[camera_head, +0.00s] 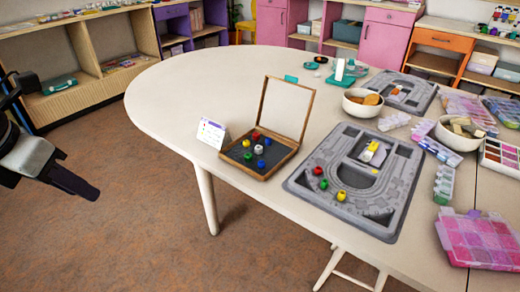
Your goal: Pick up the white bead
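The white bead (258,149) lies in the open wooden box (283,150) on the table, among red (256,135), yellow (246,143) and blue (268,141) beads. My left gripper (75,182) is at the far left, off the table's edge and well away from the box. It points down and to the right, and its finger opening cannot be made out. Nothing is seen in it. My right gripper is out of view.
The grey bead board (300,187) right of the box holds red, green and yellow beads. A small card (210,132) stands left of the box. Bowls (362,107) and bead cases (480,238) crowd the right. The table's left end (180,95) is clear.

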